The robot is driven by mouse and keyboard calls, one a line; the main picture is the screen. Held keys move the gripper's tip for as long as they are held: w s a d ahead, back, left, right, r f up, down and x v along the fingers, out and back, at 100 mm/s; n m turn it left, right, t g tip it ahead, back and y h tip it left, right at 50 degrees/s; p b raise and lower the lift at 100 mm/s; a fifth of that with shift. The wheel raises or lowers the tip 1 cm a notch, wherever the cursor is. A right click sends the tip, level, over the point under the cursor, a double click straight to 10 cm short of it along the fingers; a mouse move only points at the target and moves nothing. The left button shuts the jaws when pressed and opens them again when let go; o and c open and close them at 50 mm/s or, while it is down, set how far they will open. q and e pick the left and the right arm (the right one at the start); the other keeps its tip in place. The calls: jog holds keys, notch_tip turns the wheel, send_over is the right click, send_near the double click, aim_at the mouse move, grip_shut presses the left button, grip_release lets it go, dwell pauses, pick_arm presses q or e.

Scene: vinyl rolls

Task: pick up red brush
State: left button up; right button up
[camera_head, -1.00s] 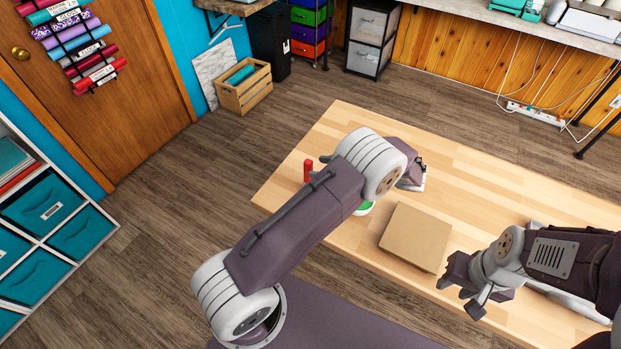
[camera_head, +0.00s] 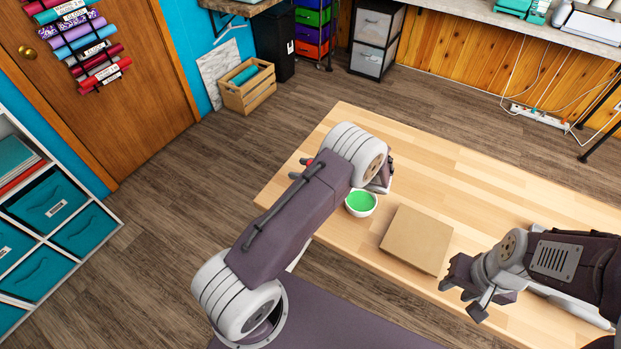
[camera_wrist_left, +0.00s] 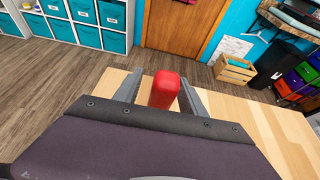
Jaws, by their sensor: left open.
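The red brush (camera_wrist_left: 164,90) stands upright on the wooden table in the left wrist view, its red end between the two fingers of my left gripper (camera_wrist_left: 160,92). The fingers are open, with a gap visible at least on the left side. In the head view only a small red bit of the brush (camera_head: 309,162) shows; my left arm hides the rest. My right gripper (camera_head: 478,290) is open and empty over the table's right front part.
A white bowl with green contents (camera_head: 361,203) stands on the table (camera_head: 450,165) beside my left wrist. A flat brown cardboard box (camera_head: 416,239) lies to its right, between the two arms. The table's back and right are clear.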

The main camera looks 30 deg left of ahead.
pick_arm(q)
jog(key=shift+d, duration=0.1)
jog(key=shift+c, duration=0.9)
grip_shut()
jog(key=shift+r, duration=0.2)
jog(key=w+d+r, duration=0.5)
jog(key=d+r, duration=0.5)
jog(key=shift+w+r, duration=0.4)
